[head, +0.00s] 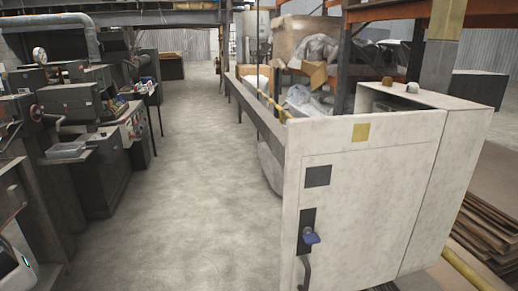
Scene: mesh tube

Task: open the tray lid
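I cannot make out a tray with a lid for certain. A small grey, shallow tray-like piece (68,150) sits on the machine at the left; I cannot tell whether it has a lid. A large off-white cabinet (385,185) stands at the right, with its front door shut. The door has a dark handle plate with a blue piece (311,237) and a curved dark handle below it. My gripper is not in view.
Dark workshop machines (75,110) line the left side. Bare concrete floor (185,170) runs between them and a long low rail (262,120). Flattened cardboard (497,205) lies at the right. Shelving with wrapped goods (312,55) stands behind the cabinet.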

